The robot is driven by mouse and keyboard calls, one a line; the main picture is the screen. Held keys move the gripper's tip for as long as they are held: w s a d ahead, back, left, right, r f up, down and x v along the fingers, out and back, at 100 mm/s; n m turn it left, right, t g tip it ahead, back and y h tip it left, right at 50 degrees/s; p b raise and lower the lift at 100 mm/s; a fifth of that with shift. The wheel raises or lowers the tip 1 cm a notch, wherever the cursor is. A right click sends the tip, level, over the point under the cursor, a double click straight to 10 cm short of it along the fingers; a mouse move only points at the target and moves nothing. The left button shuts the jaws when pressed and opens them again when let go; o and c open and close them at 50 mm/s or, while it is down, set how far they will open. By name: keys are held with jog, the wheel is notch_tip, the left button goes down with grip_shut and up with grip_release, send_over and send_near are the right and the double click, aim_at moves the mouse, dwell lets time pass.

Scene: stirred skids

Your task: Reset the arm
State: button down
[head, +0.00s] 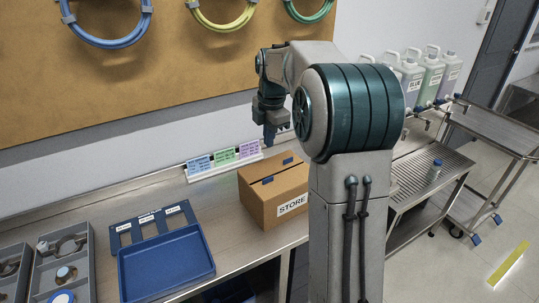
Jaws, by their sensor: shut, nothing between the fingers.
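My gripper (270,135) is at the end of my raised arm, upper middle of the head view. It points down and hangs above the back of a cardboard box (259,205) marked STORE, apart from it. The fingers are small in the picture and look closed together, with nothing held. My own arm links fill the middle right of the view and hide part of the counter and the box's right side.
A blue tray (168,268) and grey organisers (78,240) stand on the steel counter at left. Coloured label cards (224,157) stand at the wall. Hoops (118,42) hang on the board.

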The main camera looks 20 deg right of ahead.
jog(key=s+a+r+m+t, duration=0.1)
jog(key=s+a+r+m, duration=0.15)
jog(key=s+m, duration=0.35)
jog(key=s+a+r+m, duration=0.1)
jog(key=s+a+m, duration=0.3)
jog(key=s, duration=0.5)
jog(key=s+a+f+m, duration=0.1)
jog(key=s+f+m, duration=0.2)
jog(key=s+m, duration=0.2)
jog(key=s+a+f+m+t, duration=0.1)
jog(key=s+f+m, duration=0.2)
jog(key=s+m, duration=0.2)
jog(key=s, duration=0.3)
jog(key=shift+s+f+m+t, duration=0.15)
jog(key=shift+s+m+t, duration=0.15)
jog(key=shift+s, duration=0.05)
